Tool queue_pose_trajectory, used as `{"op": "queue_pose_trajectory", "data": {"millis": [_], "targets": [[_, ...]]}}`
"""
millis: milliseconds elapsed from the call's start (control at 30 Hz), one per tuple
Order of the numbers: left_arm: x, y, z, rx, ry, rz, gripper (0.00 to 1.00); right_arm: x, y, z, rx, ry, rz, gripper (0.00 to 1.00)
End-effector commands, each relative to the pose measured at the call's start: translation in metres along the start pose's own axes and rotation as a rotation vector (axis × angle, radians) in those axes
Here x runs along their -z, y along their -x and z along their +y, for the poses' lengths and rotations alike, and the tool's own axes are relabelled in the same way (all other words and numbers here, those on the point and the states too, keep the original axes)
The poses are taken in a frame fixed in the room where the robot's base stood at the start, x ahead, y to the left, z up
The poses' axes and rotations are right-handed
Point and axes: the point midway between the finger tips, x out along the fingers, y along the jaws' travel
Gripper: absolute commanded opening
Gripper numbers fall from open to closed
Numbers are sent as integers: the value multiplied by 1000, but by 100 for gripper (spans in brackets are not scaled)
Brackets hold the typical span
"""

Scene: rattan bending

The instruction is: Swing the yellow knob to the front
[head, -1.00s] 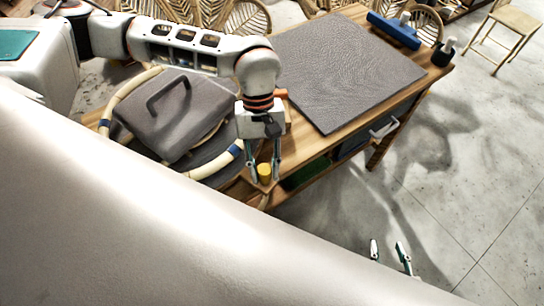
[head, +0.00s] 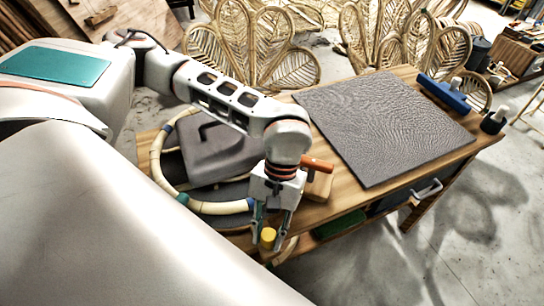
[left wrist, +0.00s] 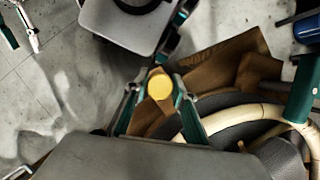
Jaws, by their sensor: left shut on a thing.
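The yellow knob (head: 268,238) is at the bench's near edge, below the ring of rattan, in the head view. It also shows as a round yellow disc in the left wrist view (left wrist: 159,87). My left gripper (head: 267,244) points down, with its fingers on either side of the knob, shut on it. In the left wrist view, the teal-backed fingers (left wrist: 158,93) flank the knob. My right gripper (left wrist: 20,27) shows partly at the upper left of that view, its fingers apart, over the floor. It is outside the head view.
A wooden bench (head: 335,208) carries a dark textured mat (head: 385,125), a grey lidded case (head: 215,155) and a pale rattan ring (head: 158,170). An orange-handled block (head: 319,180) stands close beside my left gripper. A blue tool (head: 445,93) lies by the mat.

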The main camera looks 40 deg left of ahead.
Motion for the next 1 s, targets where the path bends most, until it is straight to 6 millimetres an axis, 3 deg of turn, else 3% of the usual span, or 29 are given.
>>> {"op": "queue_pose_trajectory", "data": {"millis": [400,433,500,867,1000], "targets": [[0,1,-1,1,-4,1,0,1,0,0,0,0,2,40],[0,1,-1,1,-4,1,28,2,0,0,-1,0,3,40],[0,1,-1,1,-4,1,43,2,0,0,-1,0,4,40],[0,2,-1,1,-4,1,43,1,0,2,-2,5,2,40],[1,14,0,1,-4,4,43,1,0,2,-2,3,2,40]]}}
